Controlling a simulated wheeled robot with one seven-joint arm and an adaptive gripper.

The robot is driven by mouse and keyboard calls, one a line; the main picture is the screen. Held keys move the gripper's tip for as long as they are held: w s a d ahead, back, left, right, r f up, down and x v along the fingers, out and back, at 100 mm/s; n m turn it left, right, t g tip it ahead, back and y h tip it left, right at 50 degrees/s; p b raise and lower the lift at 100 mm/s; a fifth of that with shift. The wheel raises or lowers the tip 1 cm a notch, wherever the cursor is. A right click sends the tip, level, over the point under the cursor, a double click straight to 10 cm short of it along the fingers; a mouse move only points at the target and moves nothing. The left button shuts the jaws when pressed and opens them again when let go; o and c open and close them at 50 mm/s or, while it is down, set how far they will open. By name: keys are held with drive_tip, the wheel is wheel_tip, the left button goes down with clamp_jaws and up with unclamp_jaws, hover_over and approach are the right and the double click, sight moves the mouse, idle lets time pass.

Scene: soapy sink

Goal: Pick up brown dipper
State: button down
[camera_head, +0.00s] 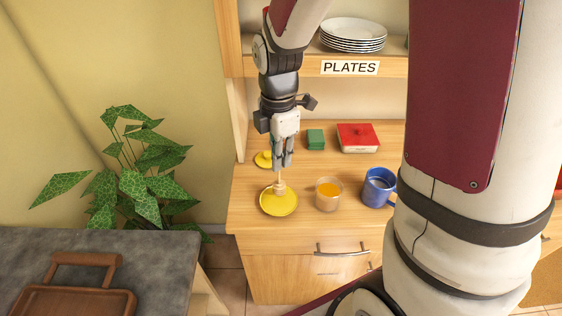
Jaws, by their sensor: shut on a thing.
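My gripper (282,160) points straight down over the wooden counter and is shut on the thin upper end of the brown dipper (280,188). The dipper is light brown and upright, with its thicker head lowest. Its head is over the yellow plate (278,206) near the counter's front left; I cannot tell whether it touches the plate. The fingers hide the top of the handle.
A clear cup with orange contents (328,193) and a blue mug (378,187) stand to the right. Behind are a yellow object (263,158), a green block (315,139) and a red-topped box (357,137). A shelf (300,66) with stacked plates (352,35) overhangs the back.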

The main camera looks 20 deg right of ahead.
drive_tip(key=s+d+r+p, duration=0.1)
drive_tip(key=s+d+p, duration=0.25)
drive_tip(key=s, duration=0.35)
drive_tip(key=s+d+r+p, duration=0.15)
drive_tip(key=s+p, duration=0.25)
drive_tip(key=s, duration=0.4)
drive_tip(key=w+d+r+b, duration=0.2)
drive_tip(key=w+d+r, duration=0.2)
drive_tip(key=w+d, duration=0.45)
wheel_tip(320, 180, down, 10)
drive_tip(key=w+a+b, duration=0.1)
drive_tip(key=b, duration=0.2)
drive_tip(key=shift+w+a+f+b, duration=0.15)
drive_tip(key=shift+a+f+b, duration=0.1)
drive_tip(key=shift+a+b, duration=0.05)
idle(0.7)
wheel_tip(320, 180, up, 9)
drive_tip(key=p, duration=0.5)
idle(0.4)
drive_tip(key=shift+d, duration=0.1)
